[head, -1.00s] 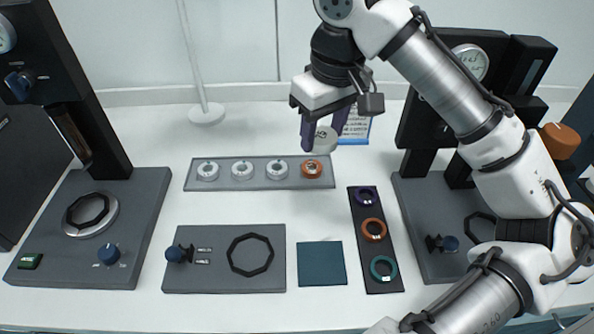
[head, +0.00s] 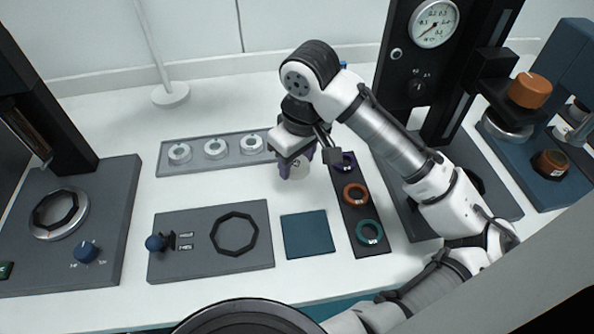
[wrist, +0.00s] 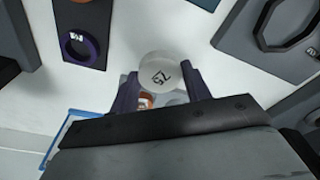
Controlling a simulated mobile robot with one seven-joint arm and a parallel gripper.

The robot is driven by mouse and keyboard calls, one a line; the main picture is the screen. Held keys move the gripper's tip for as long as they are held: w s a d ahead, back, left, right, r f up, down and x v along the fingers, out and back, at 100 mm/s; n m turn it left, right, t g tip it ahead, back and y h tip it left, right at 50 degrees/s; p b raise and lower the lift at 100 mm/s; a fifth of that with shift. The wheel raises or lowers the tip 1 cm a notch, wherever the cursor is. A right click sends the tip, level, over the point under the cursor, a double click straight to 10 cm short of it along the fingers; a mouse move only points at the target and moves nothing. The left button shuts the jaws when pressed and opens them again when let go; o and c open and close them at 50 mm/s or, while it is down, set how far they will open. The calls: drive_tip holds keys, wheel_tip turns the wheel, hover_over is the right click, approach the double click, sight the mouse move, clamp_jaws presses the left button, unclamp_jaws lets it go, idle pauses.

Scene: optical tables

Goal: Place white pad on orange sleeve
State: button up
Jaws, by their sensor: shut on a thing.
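My gripper (head: 297,164) is shut on a round white pad (head: 299,172), held between its two purple fingers. In the wrist view the pad (wrist: 161,73) is a pale disc with a dark number printed on its face. The fingers grip it from both sides, clear of the table strips. An orange piece (wrist: 146,101) shows below the pad between the fingers, partly hidden; it appears to be on the grey tray. Another orange ring (head: 356,194) lies in the middle of the dark strip, to the right of my gripper. I cannot tell which orange piece is the sleeve.
The grey tray (head: 198,168) holds white rings, left of my gripper. The dark strip (head: 361,215) also bears a purple ring (wrist: 78,46) and a green ring (head: 369,232). A teal square mat (head: 307,234) and a grey panel (head: 168,267) lie in front. A gauge stand (head: 398,80) rises behind right.

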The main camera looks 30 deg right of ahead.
sight(298, 166)
drive_tip(key=shift+f, duration=2.1)
drive_tip(key=shift+f, duration=0.2)
drive_tip(key=o, duration=1)
drive_tip(key=shift+r, duration=0.1)
drive_tip(key=shift+c, duration=0.2)
